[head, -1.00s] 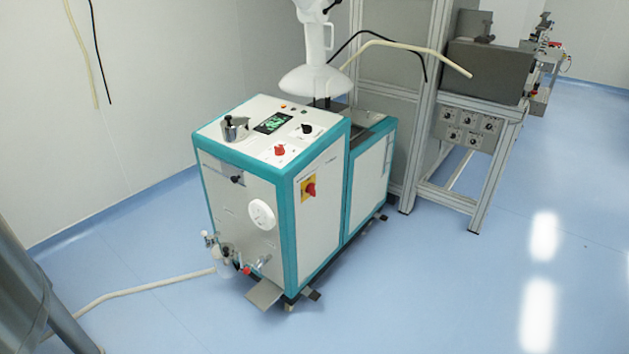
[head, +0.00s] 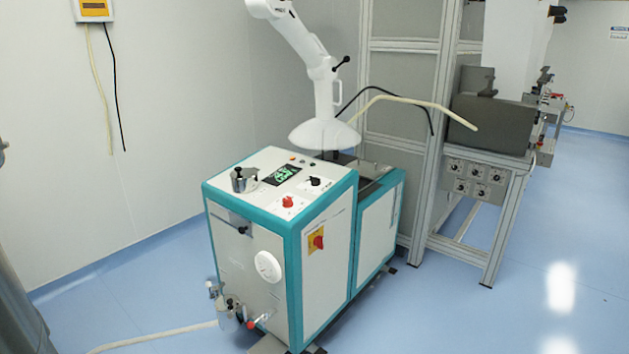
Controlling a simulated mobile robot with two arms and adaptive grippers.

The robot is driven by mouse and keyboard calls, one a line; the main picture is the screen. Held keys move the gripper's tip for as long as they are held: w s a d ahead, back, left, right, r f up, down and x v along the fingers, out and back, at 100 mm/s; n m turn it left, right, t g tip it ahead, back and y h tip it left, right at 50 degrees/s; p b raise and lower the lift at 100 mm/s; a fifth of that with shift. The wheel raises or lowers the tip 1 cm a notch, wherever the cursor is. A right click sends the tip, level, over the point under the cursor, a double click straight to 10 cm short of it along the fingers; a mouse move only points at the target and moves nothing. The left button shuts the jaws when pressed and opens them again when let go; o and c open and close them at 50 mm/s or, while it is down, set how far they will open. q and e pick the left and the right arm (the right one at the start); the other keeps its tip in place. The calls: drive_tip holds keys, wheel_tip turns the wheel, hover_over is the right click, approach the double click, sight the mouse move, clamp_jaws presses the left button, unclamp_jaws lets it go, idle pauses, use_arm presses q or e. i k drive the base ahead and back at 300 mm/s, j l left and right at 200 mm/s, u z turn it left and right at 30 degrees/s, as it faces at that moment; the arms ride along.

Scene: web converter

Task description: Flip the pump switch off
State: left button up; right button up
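A white machine cabinet with teal edges (head: 250,241) stands on the blue floor in the middle of the head view. Its sloped top carries a red knob (head: 288,201), a black knob (head: 315,181) and a small lit display (head: 281,175). A red rotary switch on a yellow plate (head: 318,243) is on its right side panel. I cannot tell from labels which control is the pump switch, nor read its setting. Neither of my grippers is in view.
A white extraction hood on an arm (head: 324,135) hangs over the cabinet's back. A metal frame with a grey control box (head: 477,177) stands behind right. A pale hose (head: 155,336) lies on the floor at left. Floor at right is clear (head: 480,320).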

sight(314, 181)
drive_tip(key=i+j+z, duration=0.6)
drive_tip(key=z, duration=0.15)
drive_tip(key=i+j+z, duration=0.2)
drive_tip(key=j+z, duration=0.15)
drive_tip(key=j, duration=0.15)
